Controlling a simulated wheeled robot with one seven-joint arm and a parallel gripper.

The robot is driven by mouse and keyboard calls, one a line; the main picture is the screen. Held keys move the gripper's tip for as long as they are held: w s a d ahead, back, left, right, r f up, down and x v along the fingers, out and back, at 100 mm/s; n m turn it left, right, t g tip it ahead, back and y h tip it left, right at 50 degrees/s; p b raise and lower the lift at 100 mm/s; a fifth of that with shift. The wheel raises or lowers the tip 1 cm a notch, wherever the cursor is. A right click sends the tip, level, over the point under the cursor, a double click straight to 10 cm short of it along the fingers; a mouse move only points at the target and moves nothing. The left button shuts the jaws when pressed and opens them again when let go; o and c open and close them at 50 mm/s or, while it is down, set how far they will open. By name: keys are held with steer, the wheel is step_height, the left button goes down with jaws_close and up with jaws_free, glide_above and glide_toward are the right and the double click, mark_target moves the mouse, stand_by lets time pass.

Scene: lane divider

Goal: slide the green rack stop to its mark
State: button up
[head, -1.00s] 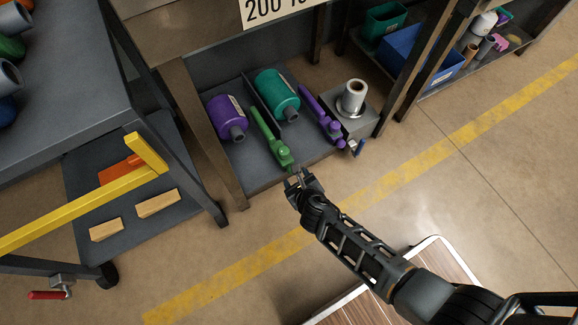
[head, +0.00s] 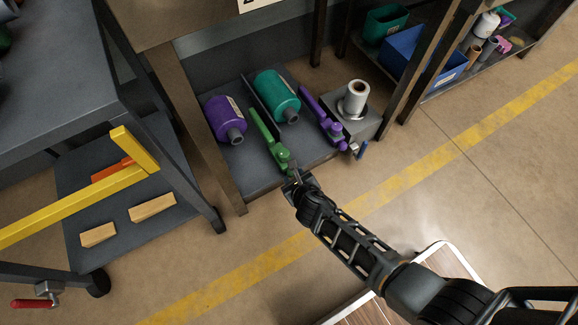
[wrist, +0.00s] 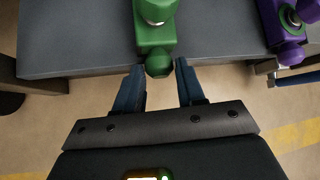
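The green rack stop (head: 270,141) is a long green bar lying on the low grey shelf (head: 250,181), beside a thin upright divider. Its knobbed near end points at my gripper (head: 297,180). In the wrist view, the green stop (wrist: 155,35) ends in a round knob at the shelf's front edge. My gripper (wrist: 159,68) is open, with one blue finger on each side of the knob and a gap visible on both sides. A matching purple stop (head: 323,117) lies to the right and also shows in the wrist view (wrist: 287,25). I cannot make out the mark.
A purple canister (head: 225,119) and a teal canister (head: 276,96) lie on the shelf near the green stop. A roll on a grey block (head: 355,130) stands right. A shelf post (head: 201,135) and a cart with a yellow bar (head: 75,202) are left.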

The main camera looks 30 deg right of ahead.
steer(key=c, duration=0.6)
steer(key=shift+c, duration=0.2)
steer(key=shift+a, duration=1.05)
steer(key=o, duration=1.1)
steer(key=shift+o, duration=0.2)
steer(key=p+v, duration=0.4)
steer(key=v, duration=0.3)
steer(key=shift+s+r, duration=0.25)
steer(key=shift+s, duration=0.1)
